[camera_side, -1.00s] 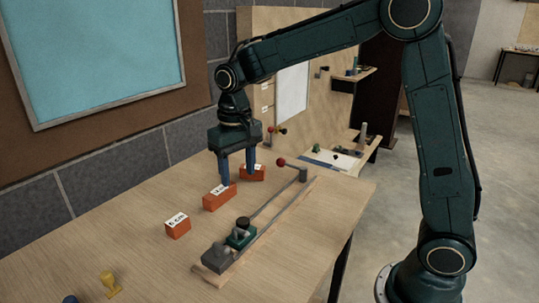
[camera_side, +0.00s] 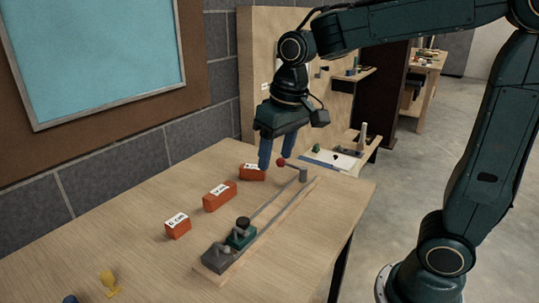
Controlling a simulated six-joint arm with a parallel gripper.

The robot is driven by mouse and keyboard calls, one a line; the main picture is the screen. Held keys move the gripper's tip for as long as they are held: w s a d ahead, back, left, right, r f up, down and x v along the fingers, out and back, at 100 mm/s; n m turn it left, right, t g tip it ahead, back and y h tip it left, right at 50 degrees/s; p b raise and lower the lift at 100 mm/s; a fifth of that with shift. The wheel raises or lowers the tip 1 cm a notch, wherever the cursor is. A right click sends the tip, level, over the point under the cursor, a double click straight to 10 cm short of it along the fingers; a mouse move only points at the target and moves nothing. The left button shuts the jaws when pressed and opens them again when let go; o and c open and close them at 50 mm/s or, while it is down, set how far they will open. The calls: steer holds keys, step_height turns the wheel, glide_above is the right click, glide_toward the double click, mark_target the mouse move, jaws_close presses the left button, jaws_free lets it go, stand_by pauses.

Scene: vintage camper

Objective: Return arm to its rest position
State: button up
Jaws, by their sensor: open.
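My gripper (camera_side: 275,152) is open and empty, its two blue fingers pointing down. It hangs over the far end of the wooden table (camera_side: 120,215), near a red ball-ended lever (camera_side: 281,162) and the farthest orange block (camera_side: 251,173). One finger overlaps that block's edge in this view; I cannot tell whether they touch. A middle orange block (camera_side: 219,196) and a nearer orange block (camera_side: 177,227) sit in a line on the table, with white labels on top.
A rail fixture (camera_side: 258,217) with a green slider (camera_side: 240,235) lies along the table's right side. A board wall with a shelf (camera_side: 355,75) rises behind. A second low bench (camera_side: 348,158) stands beyond.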

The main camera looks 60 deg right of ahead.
steer(key=s+d+n+t, duration=0.1)
steer(key=s+t, duration=0.2)
steer(key=s, duration=1.2)
steer(key=shift+d+n, duration=0.25)
steer(key=shift+n, duration=0.05)
stand_by(0.4)
